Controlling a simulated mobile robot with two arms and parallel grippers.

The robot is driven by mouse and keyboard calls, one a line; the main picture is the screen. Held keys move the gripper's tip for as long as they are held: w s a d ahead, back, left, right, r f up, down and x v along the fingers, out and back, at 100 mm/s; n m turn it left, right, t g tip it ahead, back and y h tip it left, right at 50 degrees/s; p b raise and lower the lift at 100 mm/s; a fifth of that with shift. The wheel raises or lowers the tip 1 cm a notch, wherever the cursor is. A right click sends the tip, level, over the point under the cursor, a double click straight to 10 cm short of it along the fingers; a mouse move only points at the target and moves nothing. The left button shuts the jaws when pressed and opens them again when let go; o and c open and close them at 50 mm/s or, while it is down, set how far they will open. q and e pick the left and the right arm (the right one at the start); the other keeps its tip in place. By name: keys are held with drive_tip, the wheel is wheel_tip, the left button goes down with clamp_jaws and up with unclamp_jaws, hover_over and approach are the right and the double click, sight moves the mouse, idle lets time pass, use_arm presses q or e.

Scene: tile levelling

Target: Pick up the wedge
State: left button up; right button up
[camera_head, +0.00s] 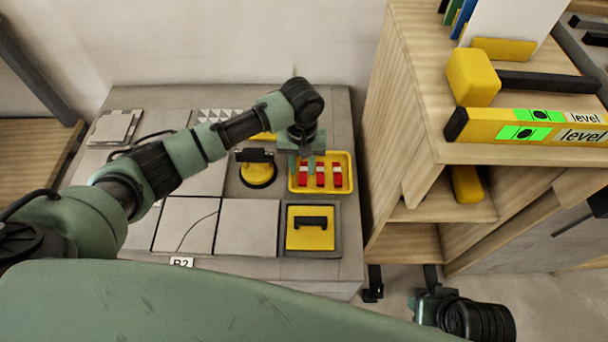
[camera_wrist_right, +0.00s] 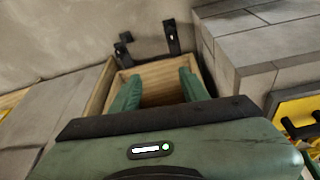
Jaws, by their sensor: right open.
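Several red-and-white wedges (camera_head: 321,176) stand in a row in a yellow tray (camera_head: 345,158) on the grey work surface. My left gripper (camera_head: 301,166) points down over the left part of the tray, its fingertips close to the leftmost wedge. The fingers partly cover the tray, and I cannot tell whether they touch or hold a wedge. My right gripper (camera_wrist_right: 160,90) is open and empty in the right wrist view, its two green fingers apart above a wooden-sided opening (camera_wrist_right: 155,75).
Grey tiles (camera_head: 247,228) cover the surface. A wooden shelf (camera_head: 408,120) with yellow levels (camera_head: 530,126) stands close on the right.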

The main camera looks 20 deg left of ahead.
sight(303, 177)
use_arm(q)
wheel_tip(303, 177, down, 2)
drive_tip(key=shift+d+f+b, duration=0.1)
drive_tip(key=shift+b, duration=0.3)
drive_tip(key=shift+f, duration=0.6)
drive_tip(key=shift+f+b, duration=0.3)
drive_tip(key=shift+f, duration=0.05)
use_arm(e)
drive_tip(key=v, duration=0.2)
drive_tip(key=shift+s+d+r, duration=0.1)
drive_tip(key=shift+s+r, duration=0.1)
drive_tip(key=shift+r, duration=0.1)
use_arm(q)
clamp_jaws()
drive_tip(key=shift+r, duration=0.1)
